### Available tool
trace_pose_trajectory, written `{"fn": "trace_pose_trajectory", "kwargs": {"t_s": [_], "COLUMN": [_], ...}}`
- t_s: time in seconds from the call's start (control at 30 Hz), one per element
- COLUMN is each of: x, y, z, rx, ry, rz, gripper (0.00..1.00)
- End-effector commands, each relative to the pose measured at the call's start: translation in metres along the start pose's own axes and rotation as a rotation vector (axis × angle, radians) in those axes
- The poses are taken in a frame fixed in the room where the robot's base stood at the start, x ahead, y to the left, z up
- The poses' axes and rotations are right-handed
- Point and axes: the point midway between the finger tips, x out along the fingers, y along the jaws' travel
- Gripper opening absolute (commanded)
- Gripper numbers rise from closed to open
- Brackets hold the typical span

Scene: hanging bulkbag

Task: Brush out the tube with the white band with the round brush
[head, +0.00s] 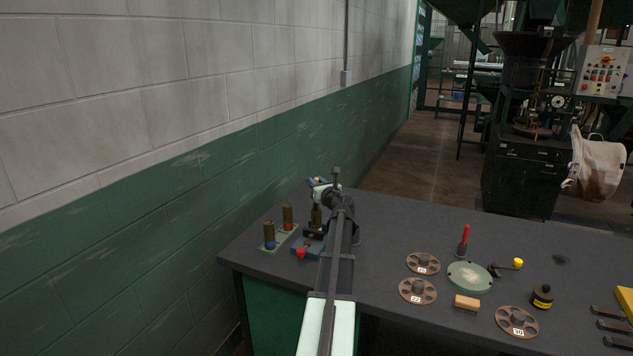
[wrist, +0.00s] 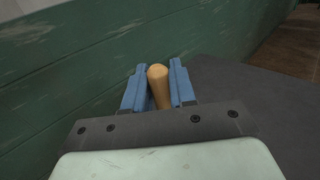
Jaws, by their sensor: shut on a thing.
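My gripper (head: 319,184) is at the far left end of the table. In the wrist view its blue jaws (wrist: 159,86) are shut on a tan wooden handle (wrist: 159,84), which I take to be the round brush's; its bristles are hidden. Just below my gripper in the head view stands an upright brown tube (head: 316,216), by a blue holder with a red knob (head: 301,253). Two more brown tubes (head: 287,216) (head: 269,234) stand to its left, the nearer with blue at its base. I cannot make out a white band, nor whether the brush is inside a tube.
A green and white wall (head: 180,200) runs close on the left.

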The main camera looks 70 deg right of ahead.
Motion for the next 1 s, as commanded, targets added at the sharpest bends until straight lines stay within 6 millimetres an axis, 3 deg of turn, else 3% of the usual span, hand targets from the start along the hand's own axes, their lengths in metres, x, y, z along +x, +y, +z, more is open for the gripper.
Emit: {"fn": "trace_pose_trajectory", "kwargs": {"t_s": [0.7, 1.0], "x": [0.0, 0.0], "y": [0.0, 0.0], "z": [-0.052, -0.061], "rx": [-0.001, -0.001], "ry": [0.001, 0.0], "rz": [0.0, 0.0], "gripper": [0.0, 0.0]}}
